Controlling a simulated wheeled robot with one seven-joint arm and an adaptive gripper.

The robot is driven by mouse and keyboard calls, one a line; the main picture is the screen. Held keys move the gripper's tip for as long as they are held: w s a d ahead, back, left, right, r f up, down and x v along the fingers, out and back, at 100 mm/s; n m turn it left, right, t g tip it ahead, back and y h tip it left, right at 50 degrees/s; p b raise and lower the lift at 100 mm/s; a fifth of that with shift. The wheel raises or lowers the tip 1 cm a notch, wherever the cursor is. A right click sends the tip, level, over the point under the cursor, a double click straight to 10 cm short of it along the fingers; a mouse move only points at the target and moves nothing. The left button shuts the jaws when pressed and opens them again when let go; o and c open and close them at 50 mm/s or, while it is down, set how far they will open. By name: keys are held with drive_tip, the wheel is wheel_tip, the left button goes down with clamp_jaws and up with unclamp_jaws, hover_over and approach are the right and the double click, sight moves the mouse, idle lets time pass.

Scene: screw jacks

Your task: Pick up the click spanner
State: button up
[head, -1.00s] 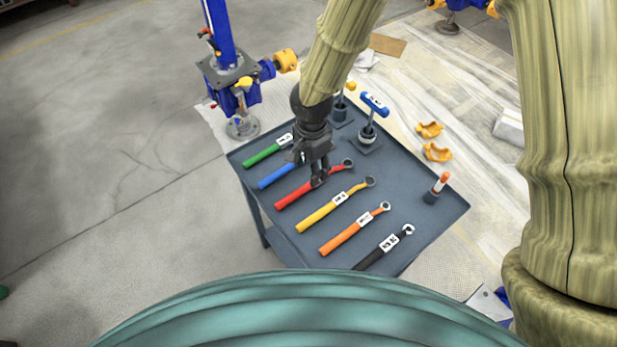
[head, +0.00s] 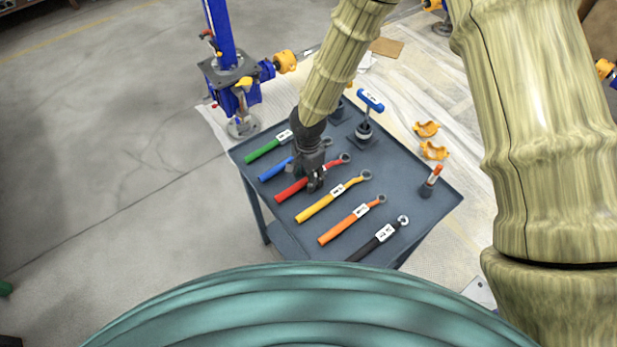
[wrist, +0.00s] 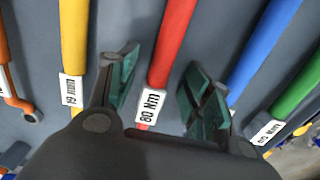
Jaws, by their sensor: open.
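Several spanners with coloured handles lie in a row on the grey cart top. The red spanner (head: 291,191), labelled "80 Nm", is the likely click spanner; it also shows in the wrist view (wrist: 174,35). My gripper (head: 315,184) is over the middle of the red spanner. In the wrist view my gripper (wrist: 160,82) is open, with one green-padded finger on each side of the red spanner by its label. Neither finger clearly touches it. The spanner's head is hidden behind my gripper in the wrist view.
A yellow spanner (head: 318,209) and a blue spanner (head: 273,171) flank the red one. Green (head: 263,151), orange (head: 343,226) and black (head: 372,246) spanners lie further out.

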drive_tip(key=shift+s+r, duration=0.2)
drive_tip(key=shift+c, duration=0.6)
drive_tip(key=shift+w+f, duration=0.1)
drive_tip(key=c, duration=0.7)
clamp_jaws()
